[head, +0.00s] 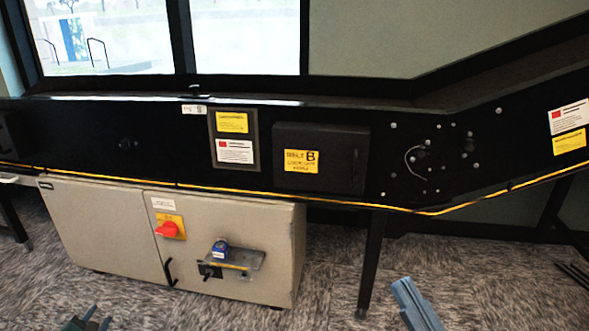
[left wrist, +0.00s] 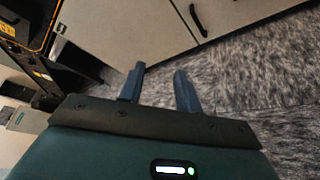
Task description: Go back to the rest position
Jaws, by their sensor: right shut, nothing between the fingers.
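My left gripper (head: 92,321) shows at the bottom left of the head view, low in front of the cabinet. In the left wrist view its two fingers (left wrist: 158,80) stand apart with nothing between them. My right gripper (head: 418,302) shows at the bottom, right of centre, over the carpet. Its fingers are shut together and it holds nothing. Both grippers are apart from the cabinet and the conveyor.
A beige cabinet (head: 100,225) with a red rotary switch (head: 167,229) stands under the black conveyor (head: 75,135). A small blue object (head: 220,249) sits on its front bracket. A black support leg (head: 372,262) stands right of it. Carpet (head: 470,275) is clear on the right.

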